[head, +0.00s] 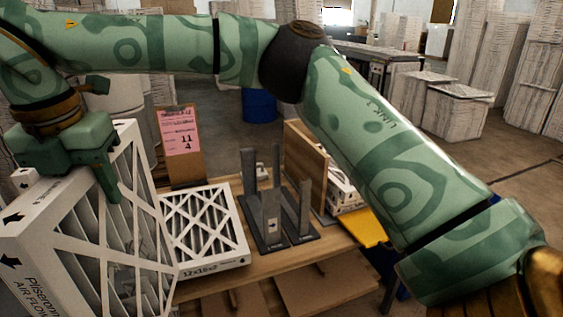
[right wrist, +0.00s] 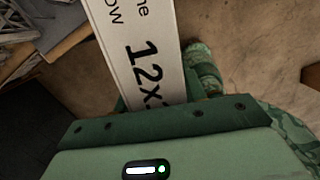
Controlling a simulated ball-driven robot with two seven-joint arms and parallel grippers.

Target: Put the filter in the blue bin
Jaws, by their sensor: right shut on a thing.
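A large white-framed pleated filter (head: 128,255) with black print stands tilted at the left in the head view. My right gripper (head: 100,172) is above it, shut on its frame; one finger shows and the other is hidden. In the right wrist view the filter's white printed edge (right wrist: 140,45) runs up from the gripper, with "12x" readable. A blue round container (head: 259,106), perhaps the blue bin, stands on the floor beyond the table. A bit of blue (head: 402,291) also shows below my right arm, mostly hidden. My left gripper is not in view.
A second filter (head: 203,230) marked 12x16x2 lies on the wooden table (head: 262,266). Stacked white boxes (head: 455,108) stand at the back right.

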